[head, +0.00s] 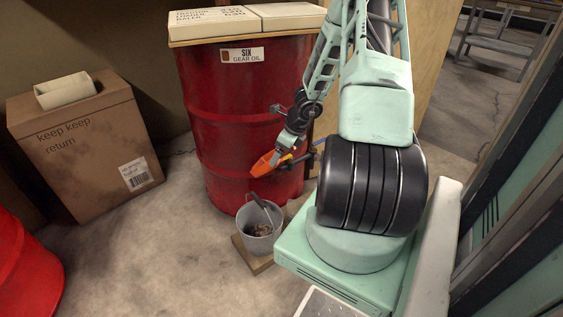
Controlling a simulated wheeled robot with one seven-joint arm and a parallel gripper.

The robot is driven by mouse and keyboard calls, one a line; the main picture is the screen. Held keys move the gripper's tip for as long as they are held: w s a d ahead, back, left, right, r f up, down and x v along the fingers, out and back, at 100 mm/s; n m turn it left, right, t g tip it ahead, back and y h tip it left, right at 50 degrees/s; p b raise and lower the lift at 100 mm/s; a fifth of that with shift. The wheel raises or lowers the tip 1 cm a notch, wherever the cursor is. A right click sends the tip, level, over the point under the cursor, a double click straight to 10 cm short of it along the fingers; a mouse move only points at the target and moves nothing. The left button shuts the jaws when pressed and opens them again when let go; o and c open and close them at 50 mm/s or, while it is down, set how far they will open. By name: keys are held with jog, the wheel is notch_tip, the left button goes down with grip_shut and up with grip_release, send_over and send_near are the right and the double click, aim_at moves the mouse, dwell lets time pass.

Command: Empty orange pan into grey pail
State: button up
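The orange pan (264,164) is in the air in front of the red drum, above the grey pail and tilted down toward the left. My gripper (283,157) is at the pan's right end and appears shut on it; the fingers are small and partly hidden. The pan's inside cannot be made out. The grey pail (261,243) stands upright below, with brownish bits inside and a dark handle-like piece across its rim. The pan and pail are apart.
The pail stands on a small wooden board (247,258). A red drum (240,120) stands right behind, with a board and pale boxes (247,18) on top. A cardboard box (85,150) bearing a cream tray (66,91) is at left. Another red drum (22,265) is lower left. Floor between is clear.

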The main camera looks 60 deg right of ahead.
jog(key=t+b, duration=0.1)
jog(key=b, duration=0.2)
jog(key=shift+r+t+b, duration=0.3)
jog(key=shift+r+b, duration=0.05)
jog(key=shift+b, duration=0.3)
jog(key=shift+t+b, duration=0.3)
jog(key=shift+b, duration=0.9)
jog(key=r+t+b, duration=0.1)
jog(key=t+b, duration=0.1)
jog(key=b, duration=0.2)
jog(key=shift+y+b, duration=0.3)
jog(key=shift+b, duration=0.05)
jog(key=shift+r+t+b, duration=0.5)
jog(key=shift+t+b, duration=0.05)
jog(key=shift+t, duration=0.05)
jog(key=shift+s+t+b, duration=0.1)
jog(key=shift+t+b, duration=0.3)
jog(key=shift+b, duration=0.75)
jog(key=shift+r+t+b, duration=0.35)
jog(key=shift+t+b, duration=0.2)
jog(key=shift+t, duration=0.05)
jog(key=shift+r+t+y+b, duration=0.3)
jog(key=shift+r+t+y, duration=0.2)
jog(key=shift+r+t, duration=0.25)
